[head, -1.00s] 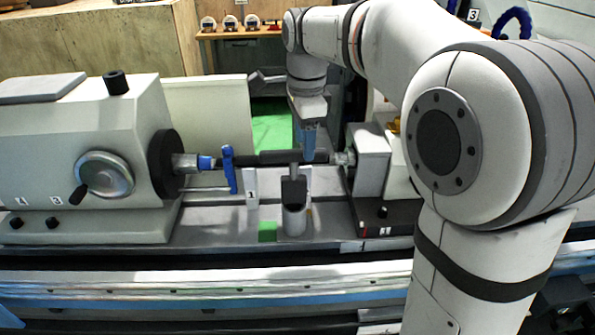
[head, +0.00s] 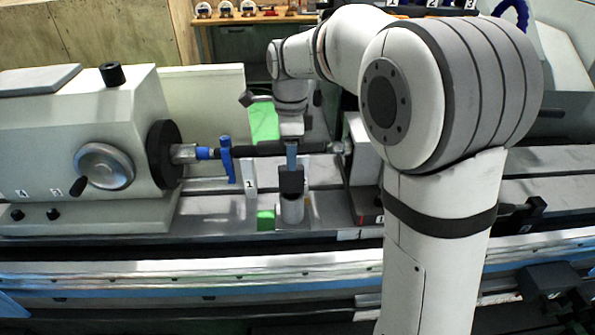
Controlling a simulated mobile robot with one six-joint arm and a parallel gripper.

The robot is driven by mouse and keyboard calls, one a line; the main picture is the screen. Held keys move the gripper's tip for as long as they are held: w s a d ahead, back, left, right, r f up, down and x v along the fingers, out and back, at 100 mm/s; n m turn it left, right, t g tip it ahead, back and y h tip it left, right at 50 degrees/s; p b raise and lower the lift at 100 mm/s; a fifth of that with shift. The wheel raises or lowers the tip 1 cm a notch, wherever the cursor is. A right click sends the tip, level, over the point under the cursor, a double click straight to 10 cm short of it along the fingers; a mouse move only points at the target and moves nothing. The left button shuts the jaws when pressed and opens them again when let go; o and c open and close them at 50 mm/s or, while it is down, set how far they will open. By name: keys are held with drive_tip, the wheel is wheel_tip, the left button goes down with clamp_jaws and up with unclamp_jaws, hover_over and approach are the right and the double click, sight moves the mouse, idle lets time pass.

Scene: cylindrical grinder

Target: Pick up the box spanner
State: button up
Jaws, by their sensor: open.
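A dark upright piece (head: 291,182) stands in or on a pale metal cylinder (head: 292,211) on the machine bed. It seems to be the box spanner, but its shape is too small to tell for sure. My gripper (head: 291,165) points straight down in the head view, with its blue fingers directly above the dark piece in the picture. The jaws are open. The fingertips overlap the top of the dark piece; I cannot tell whether they are around it or short of it.
A dark horizontal bar (head: 275,148) runs behind my fingers between the headstock (head: 80,140) and the tailstock (head: 362,150). A blue clamp (head: 226,160) and a plate marked 1 (head: 250,178) stand to the left. A green block (head: 265,220) sits beside the cylinder.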

drive_tip(key=shift+c, duration=0.5)
clamp_jaws()
drive_tip(key=shift+r, duration=0.15)
